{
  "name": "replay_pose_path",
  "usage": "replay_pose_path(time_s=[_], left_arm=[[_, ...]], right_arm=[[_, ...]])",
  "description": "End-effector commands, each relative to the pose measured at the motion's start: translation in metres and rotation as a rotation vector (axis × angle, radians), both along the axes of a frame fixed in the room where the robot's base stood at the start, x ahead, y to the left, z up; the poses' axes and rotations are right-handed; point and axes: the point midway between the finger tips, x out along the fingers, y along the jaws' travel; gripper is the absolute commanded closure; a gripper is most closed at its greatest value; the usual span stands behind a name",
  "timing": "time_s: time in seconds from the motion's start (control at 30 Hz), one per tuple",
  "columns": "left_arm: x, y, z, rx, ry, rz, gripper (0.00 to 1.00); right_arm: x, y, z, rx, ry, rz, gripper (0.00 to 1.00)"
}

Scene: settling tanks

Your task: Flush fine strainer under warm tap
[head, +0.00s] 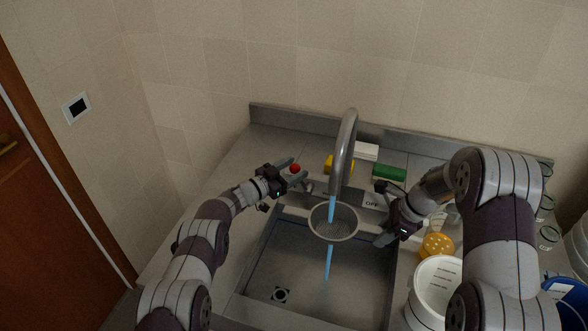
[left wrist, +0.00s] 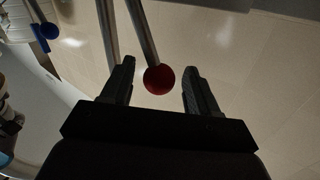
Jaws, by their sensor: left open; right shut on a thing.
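The fine strainer (head: 333,222) is a round grey mesh bowl held over the sink (head: 270,262), under the tap (head: 345,150). A blue stream of water (head: 329,262) runs from the spout into the strainer and out below it. My right gripper (head: 384,236) is shut on the strainer at its right side. My left gripper (head: 295,177) is open at the red knob (head: 295,168) left of the tap. In the left wrist view the red knob (left wrist: 159,79), on a metal lever, sits between the open fingers (left wrist: 158,88), apart from both.
Yellow (head: 338,164), white (head: 366,151) and green (head: 389,172) blocks lie behind the sink. A yellow-lidded shaker (head: 436,246) and a white tub (head: 437,286) stand to the right. The sink floor is clear around its drain (head: 281,295).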

Motion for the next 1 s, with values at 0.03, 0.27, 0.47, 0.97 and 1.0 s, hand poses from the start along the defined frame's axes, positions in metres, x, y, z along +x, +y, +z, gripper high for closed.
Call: replay_pose_path(time_s=[0.03,0.27,0.47,0.97,1.0], left_arm=[[0.0017,-0.003,0.0001,0.001,-0.002,0.0,0.4],[0.004,-0.0057,0.0007,0.0,0.0,0.001,0.4],[0.004,-0.0054,0.0005,0.0,0.0,0.001,0.76],[0.0066,0.0035,-0.0046,-0.091,0.024,0.003,1.0],[0.0065,0.0042,-0.0045,-0.098,0.027,0.003,1.0]], right_arm=[[0.0002,0.0001,0.0005,0.0,-0.001,0.0,1.0],[0.0002,0.0,0.0004,0.0,-0.001,0.0,1.0],[0.0002,0.0,0.0004,0.0,-0.001,0.0,1.0],[0.0002,0.0,0.0004,0.0,-0.001,0.0,1.0],[0.0002,0.0001,0.0005,0.0,-0.001,0.0,1.0]])
